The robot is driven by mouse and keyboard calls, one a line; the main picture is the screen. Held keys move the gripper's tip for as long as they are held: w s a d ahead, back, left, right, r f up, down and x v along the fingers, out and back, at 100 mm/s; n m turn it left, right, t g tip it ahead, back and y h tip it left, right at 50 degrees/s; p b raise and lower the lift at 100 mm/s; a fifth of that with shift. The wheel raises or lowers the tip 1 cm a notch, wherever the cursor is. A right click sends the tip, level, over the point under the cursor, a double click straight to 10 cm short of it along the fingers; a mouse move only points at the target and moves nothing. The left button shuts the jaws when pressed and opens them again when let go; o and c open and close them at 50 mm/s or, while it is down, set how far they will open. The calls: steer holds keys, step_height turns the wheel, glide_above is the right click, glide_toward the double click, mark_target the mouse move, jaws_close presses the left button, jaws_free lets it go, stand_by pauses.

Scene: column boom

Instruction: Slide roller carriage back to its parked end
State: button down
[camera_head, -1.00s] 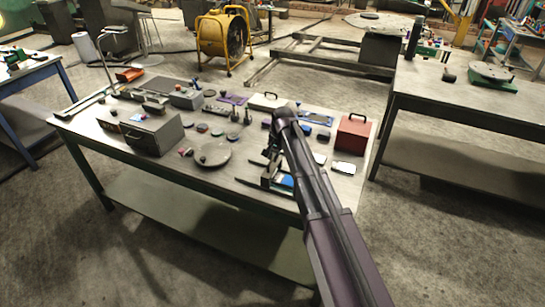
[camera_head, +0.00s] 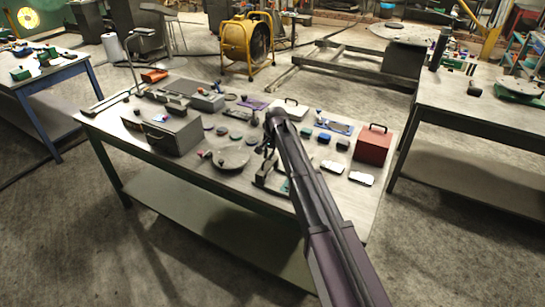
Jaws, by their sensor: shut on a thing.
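My gripper (camera_head: 268,150) is low over the front right part of the workbench (camera_head: 330,200), at the end of my dark arm. It is shut on a small dark part, which I take to be the roller carriage; jaws and arm hide most of it. A low dark frame with a greenish part (camera_head: 272,178) stands just below the gripper, partly behind my arm. I cannot make out the carriage's track or its parked end.
A round grey plate (camera_head: 231,158) lies left of the gripper. A red box (camera_head: 373,145) and white cards (camera_head: 361,178) are to the right. A grey metal box (camera_head: 172,134) stands at the left. Small tools and pucks crowd the bench behind.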

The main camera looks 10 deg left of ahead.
steer(key=shift+a, duration=0.25)
steer(key=c, duration=0.7)
jaws_free()
steer(key=shift+w+a, duration=0.1)
steer(key=shift+d, duration=0.3)
steer(key=s+d, duration=0.4)
steer(key=d, duration=0.5)
step_height(320, 180, up, 14)
steer(key=d+p, duration=0.3)
steer(key=p, duration=1.1)
steer(key=s+d+f+n+b, duration=0.1)
steer(key=s+d+f+b, duration=0.1)
steer(key=s+d, duration=0.4)
steer(key=s+d+f+n+h+b, duration=0.1)
steer(key=s+d+f+b, duration=0.1)
steer(key=s+d, duration=0.5)
steer(key=shift+s+f+b, duration=0.35)
steer(key=shift+s+f, duration=0.15)
steer(key=shift+s, duration=0.4)
